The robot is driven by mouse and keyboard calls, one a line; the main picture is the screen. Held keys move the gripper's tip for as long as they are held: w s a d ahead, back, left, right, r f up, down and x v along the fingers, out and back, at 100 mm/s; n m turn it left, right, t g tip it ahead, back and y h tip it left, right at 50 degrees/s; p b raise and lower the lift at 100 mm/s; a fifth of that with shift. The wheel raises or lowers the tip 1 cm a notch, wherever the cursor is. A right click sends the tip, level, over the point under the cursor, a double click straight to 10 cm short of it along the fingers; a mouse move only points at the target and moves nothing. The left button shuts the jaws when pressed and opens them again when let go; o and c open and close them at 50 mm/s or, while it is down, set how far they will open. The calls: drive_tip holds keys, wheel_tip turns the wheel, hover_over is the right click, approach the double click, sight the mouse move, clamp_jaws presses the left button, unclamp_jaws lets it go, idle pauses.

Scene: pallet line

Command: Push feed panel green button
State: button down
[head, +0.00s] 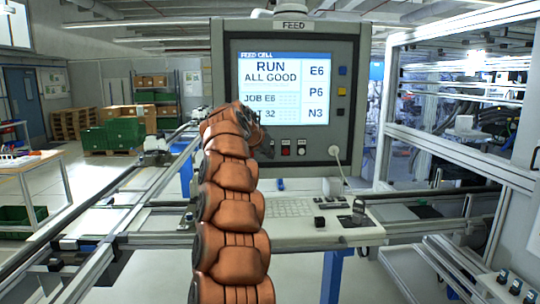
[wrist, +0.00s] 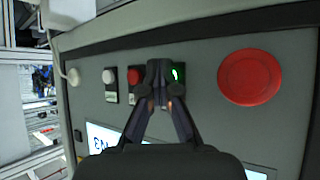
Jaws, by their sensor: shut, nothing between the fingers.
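The grey feed panel (head: 349,130) stands ahead, labelled FEED. Its screen (head: 284,88) reads RUN, ALL GOOD, JOB E6. In the wrist view the panel appears upside down. The green button (wrist: 178,74) is lit, on a dark plate, partly covered by my gripper's right finger. My gripper (wrist: 159,82) is shut and empty, its tips in front of the panel at the green button's left edge. I cannot tell whether they touch the panel. In the head view my arm hides the green button and most of the gripper.
A red button (wrist: 134,76) and a white button (wrist: 109,76) sit left of the gripper; a large red mushroom button (wrist: 250,77) sits right. A white cable plug (head: 334,151) sticks out of the panel. A keyboard shelf (head: 310,232) lies below, conveyor rails at left.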

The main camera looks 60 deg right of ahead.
drive_tip(key=shift+s+a+b, duration=0.4)
drive_tip(key=shift+a+b, duration=0.1)
drive_tip(key=shift+b, duration=0.35)
drive_tip(key=shift+a+f, duration=0.1)
drive_tip(key=shift+f, duration=0.05)
drive_tip(key=s+a+b, duration=0.1)
drive_tip(key=a+b, duration=0.1)
drive_tip(key=s+a+b, duration=0.1)
drive_tip(key=s+b, duration=0.1)
drive_tip(key=b, duration=0.1)
drive_tip(key=shift+a+b, duration=0.3)
drive_tip(key=shift+a, duration=0.1)
idle(0.5)
